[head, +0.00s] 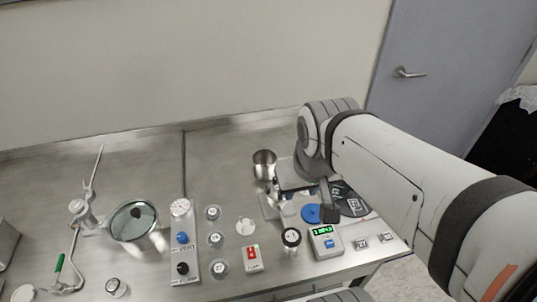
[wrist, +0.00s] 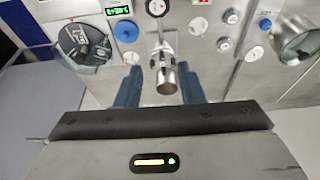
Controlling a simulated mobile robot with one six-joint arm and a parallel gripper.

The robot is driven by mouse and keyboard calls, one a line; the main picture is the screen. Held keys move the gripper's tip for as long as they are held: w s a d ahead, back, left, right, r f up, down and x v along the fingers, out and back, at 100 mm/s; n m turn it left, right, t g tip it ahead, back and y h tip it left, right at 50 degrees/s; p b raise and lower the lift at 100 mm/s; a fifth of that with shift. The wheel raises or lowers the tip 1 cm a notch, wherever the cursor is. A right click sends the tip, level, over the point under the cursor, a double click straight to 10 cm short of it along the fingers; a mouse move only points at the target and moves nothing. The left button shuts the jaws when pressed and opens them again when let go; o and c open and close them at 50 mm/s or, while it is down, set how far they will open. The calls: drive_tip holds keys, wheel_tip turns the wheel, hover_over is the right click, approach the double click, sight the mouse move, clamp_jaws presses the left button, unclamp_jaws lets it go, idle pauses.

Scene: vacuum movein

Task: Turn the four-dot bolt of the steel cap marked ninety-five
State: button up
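Several small round steel caps stand in a column on the bench: one at the back (head: 213,211), one in the middle (head: 216,239) and one at the front (head: 219,268). Their marks and dots are too small to read, so I cannot tell which is ninety-five. They also show at the upper right of the wrist view (wrist: 224,43). My gripper (wrist: 161,70) is open, its two blue fingers apart. A shiny steel cup (wrist: 166,80) shows between them, apparently beyond the tips; contact cannot be told. In the head view my arm hides most of the gripper, right of the caps.
A vent and pump panel (head: 183,240) and a magnifier (head: 132,220) stand left of the caps. A white disc (head: 245,227), a red switch (head: 252,254), a round gauge (head: 291,237), a green-lit timer (head: 326,241) and a blue disc (head: 311,213) lie right. The back left bench is clear.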

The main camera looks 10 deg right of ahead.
drive_tip(key=w+a+f+n+g+h, duration=0.1)
drive_tip(key=w+f+n+g, duration=0.4)
drive_tip(key=w, duration=0.4)
drive_tip(key=w+a+f+n+g+h, duration=0.1)
drive_tip(key=w+f+n+g+h, duration=0.1)
drive_tip(key=w+f, duration=0.55)
drive_tip(key=x, duration=0.4)
drive_tip(key=p+x, duration=0.1)
drive_tip(key=x, duration=0.1)
drive_tip(key=shift+w+d+f, duration=0.15)
drive_tip(key=shift+d+f, duration=0.1)
drive_tip(key=shift+f, duration=0.15)
clamp_jaws()
drive_tip(key=shift+a, duration=0.3)
drive_tip(key=shift+d, duration=0.25)
